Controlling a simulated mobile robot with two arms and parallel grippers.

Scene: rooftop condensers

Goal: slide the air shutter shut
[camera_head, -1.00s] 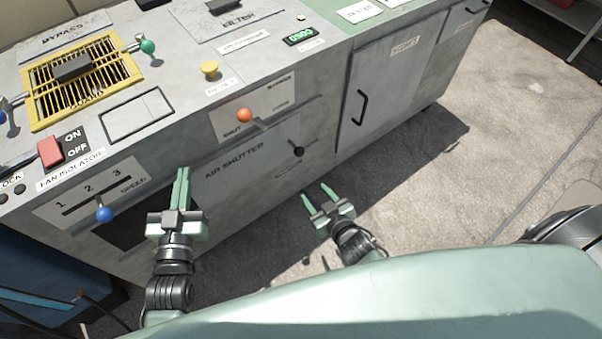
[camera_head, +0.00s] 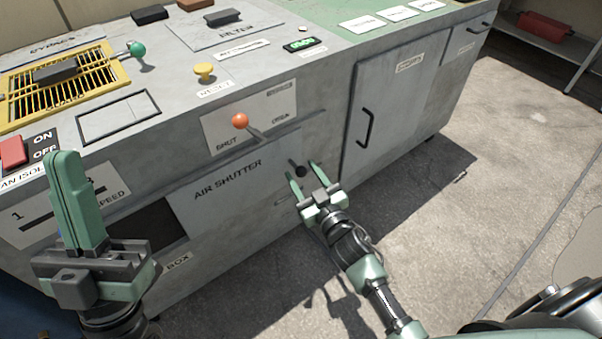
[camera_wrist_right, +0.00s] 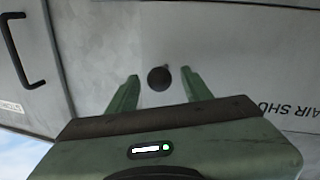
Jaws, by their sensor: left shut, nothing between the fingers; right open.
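The air shutter (camera_head: 232,190) is a grey sliding panel lettered AIR SHUTTER on the cabinet front. A dark opening (camera_head: 150,228) shows at its left. Its black round knob (camera_head: 300,171) is near the panel's right end. My right gripper (camera_head: 304,172) is open, its fingertips on either side of the knob in the head view. In the right wrist view the knob (camera_wrist_right: 159,78) shows between the open fingers (camera_wrist_right: 160,90), near the tips; contact is not visible. My left gripper (camera_head: 68,160) is shut and empty, in front of the cabinet's left part.
An orange-knobbed lever (camera_head: 241,121) with SHUT lettering sits above the panel. A black door handle (camera_head: 366,114) is to the right. The fan isolator switch (camera_head: 14,152), yellow reset button (camera_head: 204,71) and yellow guard (camera_head: 60,88) are at left. Floor at right is clear.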

